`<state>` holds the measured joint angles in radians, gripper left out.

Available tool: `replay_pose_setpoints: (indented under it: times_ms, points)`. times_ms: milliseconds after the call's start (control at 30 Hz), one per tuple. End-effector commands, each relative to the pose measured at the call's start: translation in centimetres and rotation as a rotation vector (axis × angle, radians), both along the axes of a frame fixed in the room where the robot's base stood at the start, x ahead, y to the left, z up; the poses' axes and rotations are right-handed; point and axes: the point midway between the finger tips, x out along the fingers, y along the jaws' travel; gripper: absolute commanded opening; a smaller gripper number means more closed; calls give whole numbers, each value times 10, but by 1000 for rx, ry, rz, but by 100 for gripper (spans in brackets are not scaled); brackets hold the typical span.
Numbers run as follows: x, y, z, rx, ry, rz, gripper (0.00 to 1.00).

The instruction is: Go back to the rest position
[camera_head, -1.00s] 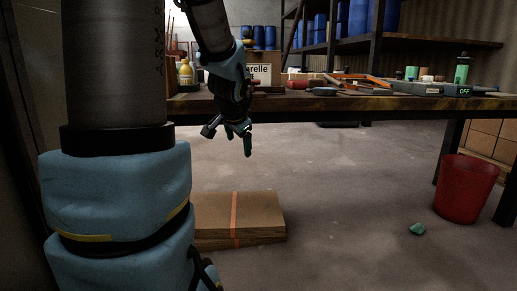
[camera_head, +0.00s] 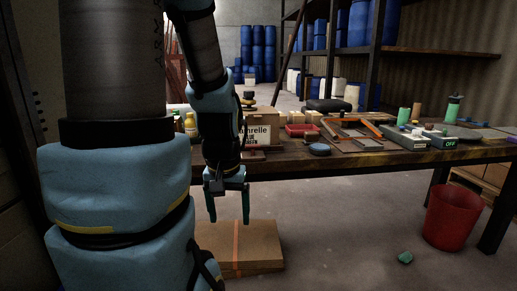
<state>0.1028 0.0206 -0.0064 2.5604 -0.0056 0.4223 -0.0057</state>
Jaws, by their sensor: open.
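My gripper (camera_head: 229,204) hangs at the end of my arm, pointing down, left of the middle of the picture. Its two dark green fingers are apart with nothing between them. It is in front of the workbench's (camera_head: 385,158) near edge and appears over a flat stack of cardboard (camera_head: 252,250) bound with an orange strap on the floor. The gap between fingers and cardboard cannot be judged exactly.
On the bench are a lettered sign box (camera_head: 258,133), a yellow bottle (camera_head: 191,124), a red tray (camera_head: 302,130) and a grey device reading OFF (camera_head: 440,141). A red bin (camera_head: 452,216) and a green lump (camera_head: 405,258) are on the floor. The floor between is clear.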

Motion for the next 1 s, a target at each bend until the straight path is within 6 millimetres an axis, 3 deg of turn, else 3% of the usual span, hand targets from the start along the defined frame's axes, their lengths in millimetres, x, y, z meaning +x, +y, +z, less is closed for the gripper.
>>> replay_pose_setpoints:
  times_ms: [33,300,500,700,1000]
  points:
    - [0,0,34,0,0,0,82]
    - [0,0,118,0,-1,-1,82]
    - [0,0,167,0,-1,-1,82]
    - [0,0,185,0,-1,-1,82]
    - [0,0,183,0,-1,-1,82]
